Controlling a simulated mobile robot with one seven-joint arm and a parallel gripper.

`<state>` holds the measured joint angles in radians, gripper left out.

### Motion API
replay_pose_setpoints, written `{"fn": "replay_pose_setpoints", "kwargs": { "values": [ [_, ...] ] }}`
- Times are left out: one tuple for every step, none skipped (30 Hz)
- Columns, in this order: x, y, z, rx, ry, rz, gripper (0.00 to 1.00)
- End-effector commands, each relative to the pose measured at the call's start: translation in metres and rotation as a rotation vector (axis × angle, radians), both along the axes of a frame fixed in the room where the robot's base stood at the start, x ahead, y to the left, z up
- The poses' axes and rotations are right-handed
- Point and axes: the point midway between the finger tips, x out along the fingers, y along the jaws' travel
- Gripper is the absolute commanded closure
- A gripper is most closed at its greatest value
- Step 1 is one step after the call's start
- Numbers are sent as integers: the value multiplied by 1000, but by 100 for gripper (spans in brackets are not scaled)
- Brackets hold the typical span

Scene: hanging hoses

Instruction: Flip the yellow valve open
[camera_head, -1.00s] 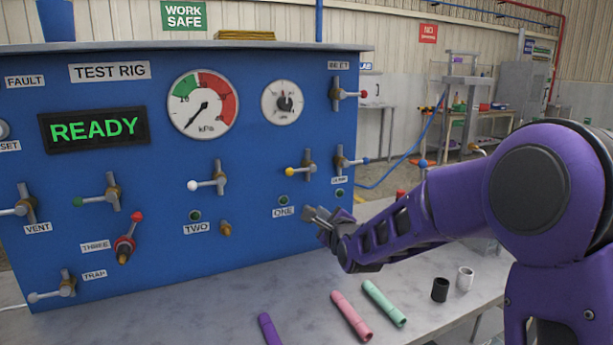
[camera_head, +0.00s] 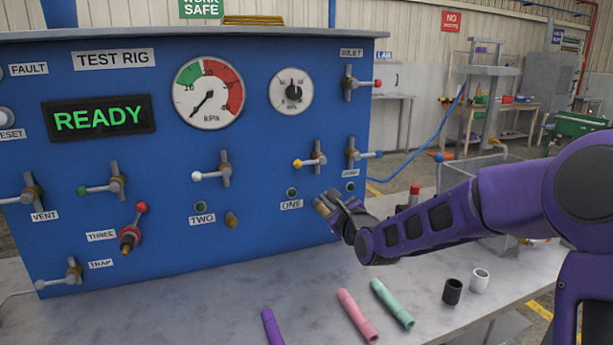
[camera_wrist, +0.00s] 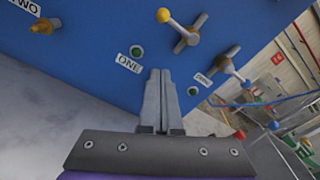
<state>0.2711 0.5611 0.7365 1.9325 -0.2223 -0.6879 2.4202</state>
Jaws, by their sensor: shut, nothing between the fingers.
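The yellow valve (camera_head: 309,161) is on the blue test rig panel, above the label ONE. Its yellow-tipped handle points left, across the pipe, in the head view. It also shows at the top of the wrist view (camera_wrist: 178,28). My gripper (camera_head: 325,203) is below the valve and a little to its right, in front of the panel near the ONE label. In the wrist view its two fingers (camera_wrist: 160,82) are together with nothing between them, and they are apart from the valve.
A blue-tipped valve (camera_head: 362,155) is close on the right, and a white-tipped valve (camera_head: 212,174) is to the left. Tubes in purple, pink (camera_head: 357,315) and green (camera_head: 392,303) lie on the bench. A black cup (camera_head: 453,291) and a white cup (camera_head: 479,280) stand right.

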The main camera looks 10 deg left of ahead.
Motion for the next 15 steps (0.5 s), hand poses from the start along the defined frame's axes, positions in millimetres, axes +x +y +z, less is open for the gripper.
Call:
{"fn": "replay_pose_setpoints", "kwargs": {
  "values": [
    [6, 5, -1, 1, 0, 1, 100],
    [9, 7, -2, 1, 1, 2, 100],
    [15, 12, -2, 1, -1, 3, 100],
    [20, 14, -2, 1, 0, 1, 100],
    [25, 18, -3, 1, 1, 2, 100],
    [31, 22, -4, 1, 1, 2, 100],
    [36, 25, -4, 1, 0, 3, 100],
    [41, 28, -4, 1, 0, 1, 100],
    [48, 32, -5, 1, 1, 2, 100],
    [53, 35, -5, 1, 0, 1, 100],
    [57, 38, -5, 1, -1, 2, 100],
    [63, 41, -6, 1, 0, 1, 100],
    [67, 44, -6, 0, 0, 1, 100],
    [72, 46, -6, 0, 0, 1, 100],
    [77, 50, -7, 0, 0, 2, 100]
  ]
}}
